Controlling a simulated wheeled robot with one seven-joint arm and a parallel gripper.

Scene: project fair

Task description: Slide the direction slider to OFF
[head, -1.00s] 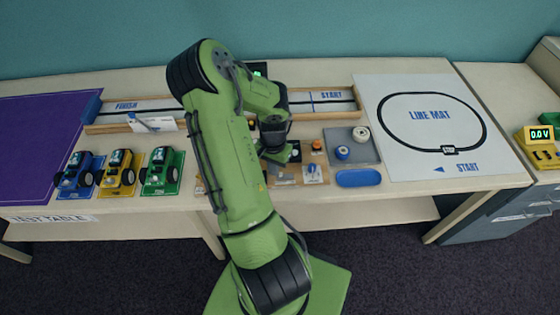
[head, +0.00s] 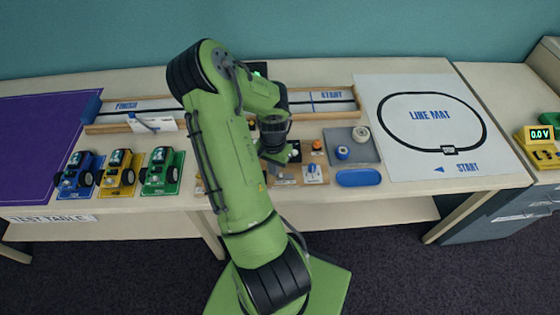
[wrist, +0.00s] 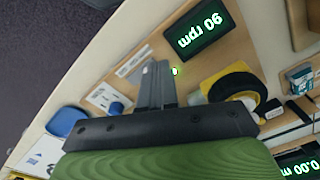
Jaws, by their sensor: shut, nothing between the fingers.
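My gripper (wrist: 155,82) is shut and empty, its grey fingers reaching over a wooden control board in the wrist view. The board (head: 290,181) also shows in the head view, partly behind my arm. White label plates (wrist: 134,60) lie beside the fingers. I cannot make out the direction slider or its setting; the fingers may cover it. A blue knob (wrist: 116,108) stands left of the fingers. A display (wrist: 203,27) reads 90 rpm, upside down in the wrist view, and a small green light (wrist: 174,71) glows right of the fingertips. Contact with the board cannot be told.
A yellow wheel with a black tyre (wrist: 232,87) stands close right of the fingers. In the head view, a grey tray (head: 364,154) and a blue pad (head: 358,178) lie right of the board. Toy cars (head: 160,171) stand left. The line mat (head: 430,155) is clear.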

